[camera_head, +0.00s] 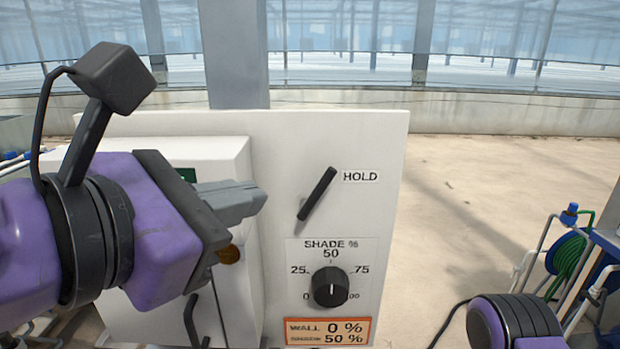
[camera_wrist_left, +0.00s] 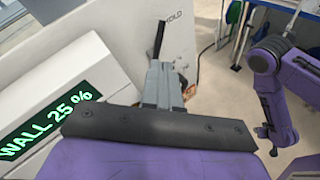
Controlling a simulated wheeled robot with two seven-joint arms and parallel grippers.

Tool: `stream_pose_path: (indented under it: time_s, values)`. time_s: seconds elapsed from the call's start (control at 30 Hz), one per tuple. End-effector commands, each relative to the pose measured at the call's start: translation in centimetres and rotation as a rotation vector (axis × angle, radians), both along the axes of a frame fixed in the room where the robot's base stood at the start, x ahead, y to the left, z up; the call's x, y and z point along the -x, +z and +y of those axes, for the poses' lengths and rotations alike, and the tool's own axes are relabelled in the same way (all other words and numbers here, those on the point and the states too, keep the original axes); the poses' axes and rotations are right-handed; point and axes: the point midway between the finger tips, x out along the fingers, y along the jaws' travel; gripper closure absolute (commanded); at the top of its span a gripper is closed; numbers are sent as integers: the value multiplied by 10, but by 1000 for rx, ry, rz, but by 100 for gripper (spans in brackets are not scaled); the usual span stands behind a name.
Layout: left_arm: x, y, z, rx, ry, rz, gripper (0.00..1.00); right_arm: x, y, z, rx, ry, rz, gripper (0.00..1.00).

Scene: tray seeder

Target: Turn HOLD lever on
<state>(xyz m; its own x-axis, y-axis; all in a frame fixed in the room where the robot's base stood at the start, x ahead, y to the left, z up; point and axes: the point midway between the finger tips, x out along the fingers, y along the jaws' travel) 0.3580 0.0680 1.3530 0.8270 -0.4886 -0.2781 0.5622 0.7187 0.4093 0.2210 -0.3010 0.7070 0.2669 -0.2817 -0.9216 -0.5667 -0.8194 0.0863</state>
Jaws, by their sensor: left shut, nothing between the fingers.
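The HOLD lever (camera_head: 317,194) is a black bar on the white panel (camera_head: 385,135). It is tilted, with its top end leaning right toward the HOLD label. My left gripper (camera_head: 262,197) is shut and empty, left of the lever and apart from it in the head view. In the left wrist view the grey fingers (camera_wrist_left: 157,70) point toward the panel, and the lever (camera_wrist_left: 160,38) shows just beyond their tips. My right arm shows at the lower right of the head view, but its gripper is out of the picture.
Below the lever is a SHADE % knob (camera_head: 331,287), above an orange label (camera_head: 328,331). A white box (camera_head: 230,150) juts out left of the lever; its green display (camera_wrist_left: 45,125) reads WALL 25 %. A green hose reel (camera_head: 568,255) stands at right.

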Motion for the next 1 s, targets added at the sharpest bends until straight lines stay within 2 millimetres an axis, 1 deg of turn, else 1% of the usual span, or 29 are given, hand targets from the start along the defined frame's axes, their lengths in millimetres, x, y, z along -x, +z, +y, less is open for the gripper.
stream_pose_path:
  time_s: [0.2, 0.27, 0.33, 0.8, 0.9, 1.0]
  values:
    - [-1, -1, 3, -3, 12, 1, 100, 1, 1, 0, 0, 0, 1, 57]
    - [-4, -2, 1, -3, 12, 3, 100, 0, 2, 0, 0, 0, 1, 57]
    - [-12, -3, -3, -5, 11, 3, 100, 0, 6, 0, 0, 0, 1, 57]
    - [-93, -30, -52, -7, 6, 4, 100, 0, 36, 0, 0, 0, 0, 57]
    - [-106, -34, -59, -5, 6, 3, 100, 0, 41, 0, 0, 0, 0, 57]
    - [-113, -38, -64, -5, 6, 1, 100, 0, 44, 0, 0, 0, 0, 57]
